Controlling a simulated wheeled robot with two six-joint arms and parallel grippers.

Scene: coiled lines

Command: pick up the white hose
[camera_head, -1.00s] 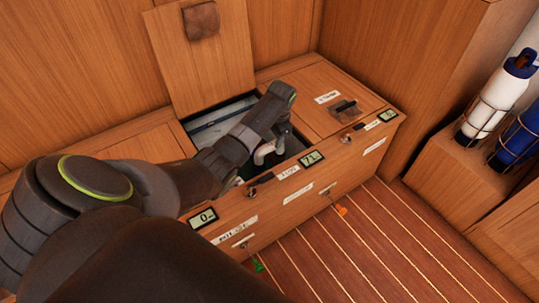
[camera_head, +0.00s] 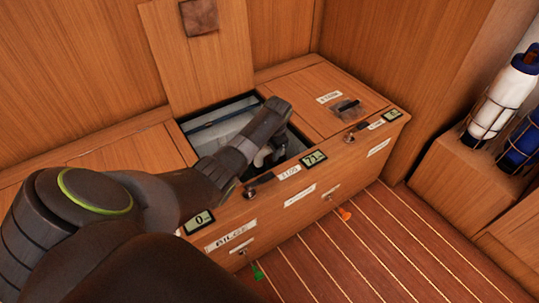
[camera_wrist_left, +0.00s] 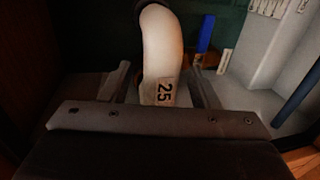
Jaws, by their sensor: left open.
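The white hose (camera_wrist_left: 161,48) shows in the left wrist view as a thick pale curved tube marked "25". It runs up from between the fingers of my left gripper (camera_wrist_left: 162,82), which is open with a finger on each side of it. In the head view my left gripper (camera_head: 268,150) reaches down into the open locker compartment, and a small pale piece of the hose (camera_head: 262,157) shows by it. The arm hides most of the hose there. My right gripper is not in view.
The raised lid (camera_head: 205,60) leans against the back wall. A closed lid (camera_head: 325,88) lies to the right. A blue handle-like piece (camera_wrist_left: 207,34) stands right of the hose. White and blue bottles (camera_head: 497,100) stand at far right.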

